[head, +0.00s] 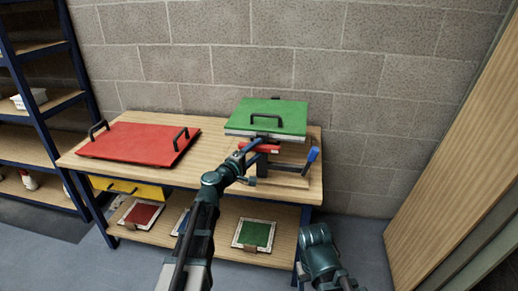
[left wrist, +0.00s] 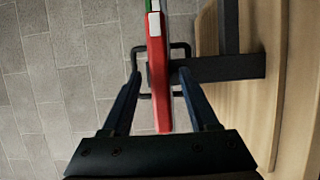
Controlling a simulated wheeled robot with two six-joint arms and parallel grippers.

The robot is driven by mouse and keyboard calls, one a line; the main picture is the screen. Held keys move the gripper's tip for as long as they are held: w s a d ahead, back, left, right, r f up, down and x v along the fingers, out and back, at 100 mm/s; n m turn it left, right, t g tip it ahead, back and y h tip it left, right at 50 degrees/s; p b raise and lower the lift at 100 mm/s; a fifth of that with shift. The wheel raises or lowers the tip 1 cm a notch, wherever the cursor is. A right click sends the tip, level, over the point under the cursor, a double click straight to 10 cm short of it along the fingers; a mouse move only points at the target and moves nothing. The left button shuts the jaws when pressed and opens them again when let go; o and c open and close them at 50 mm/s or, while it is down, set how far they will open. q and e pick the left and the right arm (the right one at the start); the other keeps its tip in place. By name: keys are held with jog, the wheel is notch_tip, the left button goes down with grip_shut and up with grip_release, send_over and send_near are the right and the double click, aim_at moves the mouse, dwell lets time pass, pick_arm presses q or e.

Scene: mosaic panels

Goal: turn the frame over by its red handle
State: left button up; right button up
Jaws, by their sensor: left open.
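A green-topped panel (head: 278,110) with pale edges lies on a stand at the right of the bench. A red handle (head: 266,148) shows below its front edge. In the left wrist view the red handle (left wrist: 159,80) lies as a long bar between the fingers, with a gap on each side. My left gripper (head: 252,150) is open around the handle, and it also shows in the left wrist view (left wrist: 161,85). The arm hides part of the stand in the head view. My right arm shows at the lower right, its gripper out of view.
A blue handle (head: 312,159) rises at the stand's right. A red panel (head: 137,143) with two black handles lies on the bench's left. The lower shelf (head: 190,221) holds smaller red and green panels. A dark bracket (left wrist: 220,68) shows beside the handle.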

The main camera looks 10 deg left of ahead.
pick_arm(q)
jog(key=shift+x, duration=1.1)
jog(key=shift+c, duration=0.3)
grip_shut()
dwell(0.4)
